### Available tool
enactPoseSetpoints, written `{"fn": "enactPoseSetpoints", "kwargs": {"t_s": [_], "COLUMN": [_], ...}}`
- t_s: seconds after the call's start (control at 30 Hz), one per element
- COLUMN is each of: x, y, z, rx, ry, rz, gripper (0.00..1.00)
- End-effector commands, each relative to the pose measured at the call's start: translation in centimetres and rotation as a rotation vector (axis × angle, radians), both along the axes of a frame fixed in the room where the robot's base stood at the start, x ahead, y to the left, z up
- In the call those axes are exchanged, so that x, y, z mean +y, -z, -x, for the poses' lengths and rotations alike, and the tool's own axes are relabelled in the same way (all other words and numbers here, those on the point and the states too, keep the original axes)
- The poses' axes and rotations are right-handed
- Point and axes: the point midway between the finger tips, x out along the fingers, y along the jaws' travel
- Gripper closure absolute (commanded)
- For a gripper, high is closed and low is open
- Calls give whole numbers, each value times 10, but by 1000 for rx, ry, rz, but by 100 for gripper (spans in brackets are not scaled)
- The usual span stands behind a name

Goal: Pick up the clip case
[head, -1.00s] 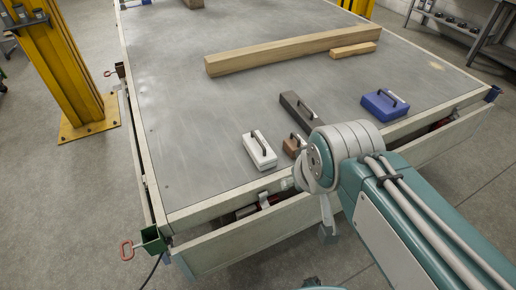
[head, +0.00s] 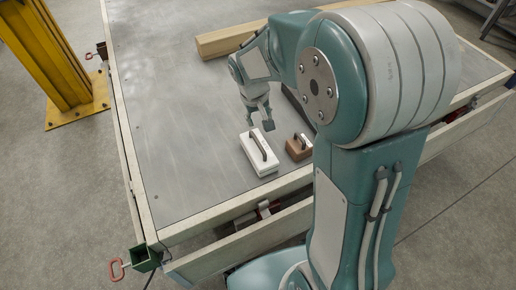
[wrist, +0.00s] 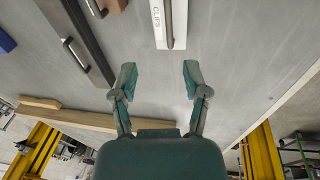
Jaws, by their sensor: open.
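In the wrist view the white case (wrist: 163,22), lettered "CLIPS", is cut off by the top edge. My gripper (head: 261,118) hangs above the deck just behind the case, apart from it. In the wrist view my gripper (wrist: 159,78) is open and empty, its two fingers spread, with the case beyond the fingertips.
A brown handled case (head: 296,151) stands just right of the clip case. A long dark case (wrist: 82,42) and a blue case (wrist: 5,42) lie farther off. A wooden beam (head: 215,43) lies behind. The deck left of the clip case is clear.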

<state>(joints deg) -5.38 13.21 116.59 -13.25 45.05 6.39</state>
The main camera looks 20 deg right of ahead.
Motion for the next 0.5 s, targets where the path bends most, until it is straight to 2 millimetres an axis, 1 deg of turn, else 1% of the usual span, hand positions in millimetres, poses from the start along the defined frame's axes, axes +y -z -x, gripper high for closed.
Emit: {"fn": "enactPoseSetpoints", "kwargs": {"t_s": [0.03, 0.1, 0.2, 0.33, 0.43, 0.5], "x": [2, 4, 6, 7, 7, 5], "y": [16, 34, 54, 70, 78, 87], "z": [-8, -17, -26, -31, -33, -33], "rx": [24, 46, 69, 86, 90, 93], "ry": [-9, -19, -29, -38, -40, -40], "rz": [8, 21, 32, 42, 44, 44], "gripper": [40, 40, 40, 40, 40, 40]}}
